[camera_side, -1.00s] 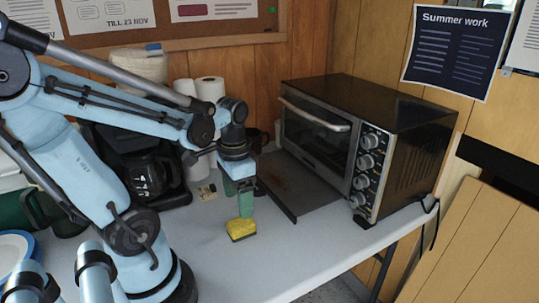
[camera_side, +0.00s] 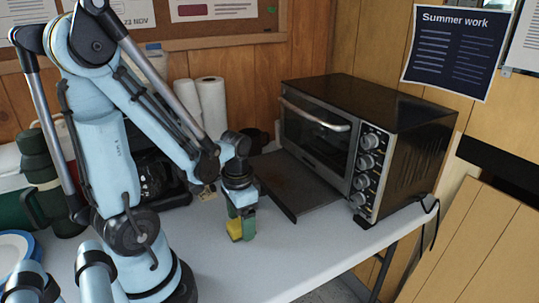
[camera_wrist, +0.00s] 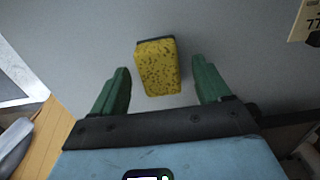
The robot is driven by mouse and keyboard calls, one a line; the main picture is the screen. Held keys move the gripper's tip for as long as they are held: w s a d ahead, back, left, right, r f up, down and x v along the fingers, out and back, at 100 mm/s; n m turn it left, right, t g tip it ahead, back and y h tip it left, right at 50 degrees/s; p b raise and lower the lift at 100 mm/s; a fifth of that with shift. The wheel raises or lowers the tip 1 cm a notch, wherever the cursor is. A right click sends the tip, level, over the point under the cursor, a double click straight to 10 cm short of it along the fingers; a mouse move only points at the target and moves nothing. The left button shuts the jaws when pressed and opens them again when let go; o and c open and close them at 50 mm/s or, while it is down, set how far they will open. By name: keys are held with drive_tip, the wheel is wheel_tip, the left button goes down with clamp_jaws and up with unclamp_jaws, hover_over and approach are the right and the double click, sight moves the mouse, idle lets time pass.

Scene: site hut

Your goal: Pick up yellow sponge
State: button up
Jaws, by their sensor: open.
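The yellow sponge (camera_side: 234,228) lies on the white table, partly hidden by my gripper in the side view. In the wrist view the speckled yellow sponge (camera_wrist: 158,68), with a dark layer along its far edge, sits between the lines of the two green fingers, with bare table showing on both sides of it. My gripper (camera_side: 243,226) points down at the sponge, low over the table. In the wrist view my gripper (camera_wrist: 162,80) is open, and neither finger appears to touch the sponge.
A black toaster oven (camera_side: 370,140) stands to the right, with a dark flat tray (camera_side: 300,190) in front of it. Paper towel rolls (camera_side: 211,105) and a coffee maker (camera_side: 155,175) stand behind my arm. The white table (camera_side: 300,250) is clear towards its front edge.

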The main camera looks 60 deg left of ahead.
drive_tip(key=shift+f, duration=0.65)
drive_tip(key=c, duration=1)
drive_tip(key=shift+r, duration=0.2)
drive_tip(key=shift+r, duration=0.9)
wheel_tip(320, 180, up, 2)
drive_tip(key=shift+d+r, duration=0.1)
drive_tip(key=d+r, duration=0.2)
drive_tip(key=d, duration=0.1)
drive_tip(key=s+d+r, duration=0.1)
drive_tip(key=d+r, duration=0.1)
drive_tip(key=d, duration=0.2)
drive_tip(key=d+r, duration=0.2)
drive_tip(key=d, duration=0.2)
drive_tip(key=shift+s+d+r, duration=0.2)
drive_tip(key=shift+s+r, duration=0.1)
drive_tip(key=shift+s, duration=0.1)
